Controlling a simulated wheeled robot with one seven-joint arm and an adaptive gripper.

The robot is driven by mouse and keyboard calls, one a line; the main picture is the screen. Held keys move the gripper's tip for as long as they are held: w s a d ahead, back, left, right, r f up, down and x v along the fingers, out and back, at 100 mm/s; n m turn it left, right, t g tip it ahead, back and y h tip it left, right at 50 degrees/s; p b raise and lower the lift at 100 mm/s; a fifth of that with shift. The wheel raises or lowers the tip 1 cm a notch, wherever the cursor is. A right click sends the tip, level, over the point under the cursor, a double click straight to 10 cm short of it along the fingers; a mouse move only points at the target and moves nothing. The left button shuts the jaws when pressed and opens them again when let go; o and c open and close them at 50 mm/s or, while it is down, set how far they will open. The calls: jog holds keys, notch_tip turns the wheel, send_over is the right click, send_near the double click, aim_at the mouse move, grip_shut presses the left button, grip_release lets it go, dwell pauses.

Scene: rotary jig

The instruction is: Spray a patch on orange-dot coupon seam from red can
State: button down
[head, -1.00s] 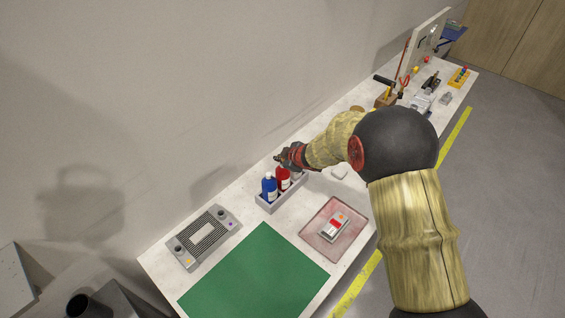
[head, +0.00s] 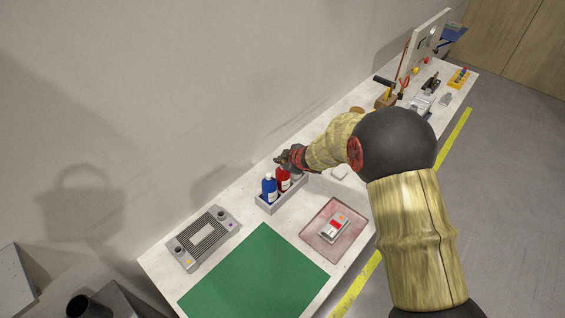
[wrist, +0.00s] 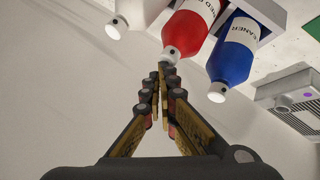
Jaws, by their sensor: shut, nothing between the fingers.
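The red can (head: 283,180) stands upright between a blue can and a white can in the grey rack (head: 268,209). In the wrist view the red can (wrist: 188,35) shows its white label and pale cap. My gripper (head: 279,158) is shut and empty beside the top of the red can. In the wrist view my fingertips (wrist: 164,75) are together close to the can's cap; I cannot tell whether they touch it. A small grey block (head: 334,228) with a red-and-white face and a small orange mark lies on the pinkish mat (head: 316,229). Its seam is too small to make out.
The blue can (head: 269,188) stands left of the red one; the white can (wrist: 116,27) shows in the wrist view. A grey vented unit (head: 203,237) and a green mat (head: 255,275) lie nearer. Tools crowd the bench's far end. The wall is close behind.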

aim_at(281, 165)
jog(key=shift+r, duration=0.1)
notch_tip(281, 165, up, 6)
jog(key=p, duration=0.6)
jog(key=shift+r, duration=0.15)
dwell(1.9)
